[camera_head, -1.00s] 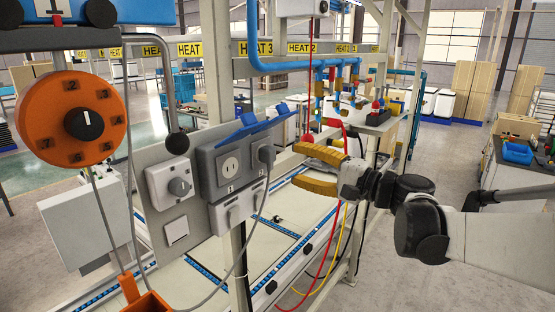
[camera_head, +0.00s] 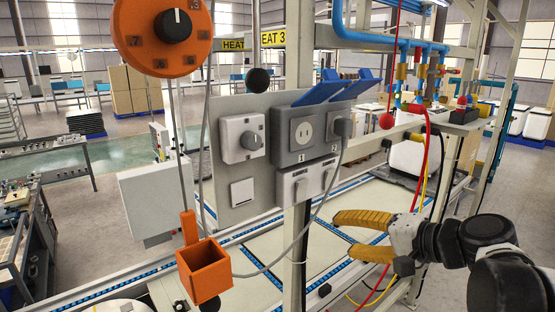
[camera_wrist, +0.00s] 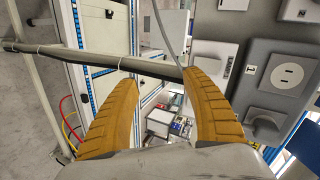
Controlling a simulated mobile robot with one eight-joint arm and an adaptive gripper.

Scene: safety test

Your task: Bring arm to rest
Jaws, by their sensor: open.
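My gripper (camera_head: 352,233) has two yellow ribbed fingers and reaches in from the right of the head view, pointing left. Its fingers are apart with nothing between them. It is right of and below the grey panel (camera_head: 232,165) with the switches and sockets, in front of the conveyor frame. In the wrist view my gripper (camera_wrist: 158,85) shows both fingers spread, with a dark grey bar crossing beyond the tips. The socket box (camera_wrist: 287,75) lies close to the right finger there; I cannot tell whether they touch.
A grey cable (camera_head: 330,195) hangs from the socket box near my fingers. Red and yellow hoses (camera_head: 424,170) hang behind my wrist. An orange holder (camera_head: 204,270) and an orange dial (camera_head: 163,32) are at left. A frame post (camera_head: 294,250) stands left of my fingers.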

